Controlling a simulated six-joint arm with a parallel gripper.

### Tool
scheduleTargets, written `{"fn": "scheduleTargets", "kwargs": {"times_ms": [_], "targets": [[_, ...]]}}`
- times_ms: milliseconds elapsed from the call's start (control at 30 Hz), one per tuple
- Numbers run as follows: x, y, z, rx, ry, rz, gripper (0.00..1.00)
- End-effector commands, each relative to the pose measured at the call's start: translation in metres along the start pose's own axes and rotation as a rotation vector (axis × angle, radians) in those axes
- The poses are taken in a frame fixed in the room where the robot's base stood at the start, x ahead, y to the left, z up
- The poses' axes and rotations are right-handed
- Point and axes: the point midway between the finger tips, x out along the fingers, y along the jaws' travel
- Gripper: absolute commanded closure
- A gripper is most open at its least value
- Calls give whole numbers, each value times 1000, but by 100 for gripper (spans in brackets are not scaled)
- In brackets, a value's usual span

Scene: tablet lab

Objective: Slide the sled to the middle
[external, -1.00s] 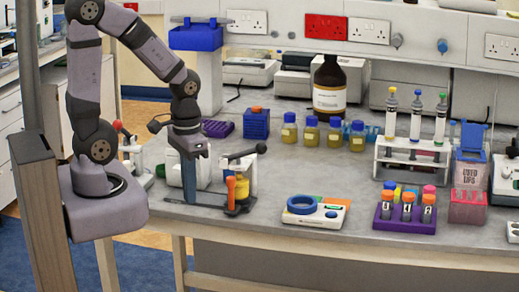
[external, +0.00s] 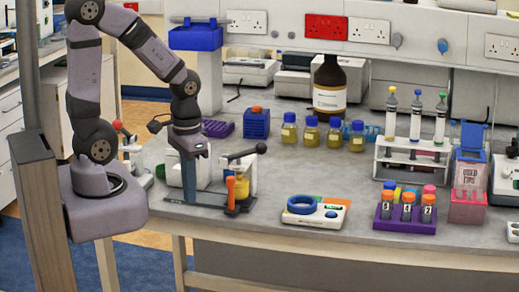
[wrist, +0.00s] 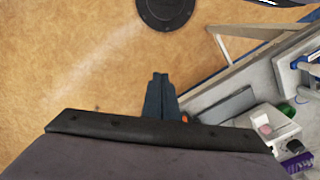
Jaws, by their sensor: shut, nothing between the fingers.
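A small press-like device stands at the bench's front left in the external view, with a blue-grey base (external: 206,199), white blocks and a black ball-ended lever (external: 246,152). An orange upright piece (external: 231,190) and a yellow-filled clear container (external: 243,185) sit at its right end. I cannot tell for sure which part is the sled. My gripper (external: 189,192) points down at the device's left end, its shut dark fingers close to the base; contact cannot be told. In the wrist view the fingers (wrist: 159,80) are together and empty, with a grey bar (wrist: 226,104) to their right.
A white device with a blue ring (external: 315,212) stands to the right. A purple rack of vials (external: 405,222) and a white syringe rack (external: 410,157) are farther right. Yellow bottles and a large brown bottle (external: 329,88) stand behind. The bench's front edge is close.

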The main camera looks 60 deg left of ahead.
Motion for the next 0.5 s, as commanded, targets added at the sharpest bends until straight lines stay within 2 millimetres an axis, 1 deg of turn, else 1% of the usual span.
{"fn": "scheduleTargets", "kwargs": {"times_ms": [33, 133, 167, 300, 367, 433, 500], "targets": [[0, 0, 0, 0, 0, 0, 90], [3, -3, 0, -12, 0, 0, 67], [4, -4, 0, -19, -2, 0, 63], [27, -16, 10, -77, -58, 2, 63], [37, -23, 10, -107, -82, 4, 63], [44, -33, -5, -146, -79, 5, 63], [46, -46, -32, -183, -54, 5, 63]]}}
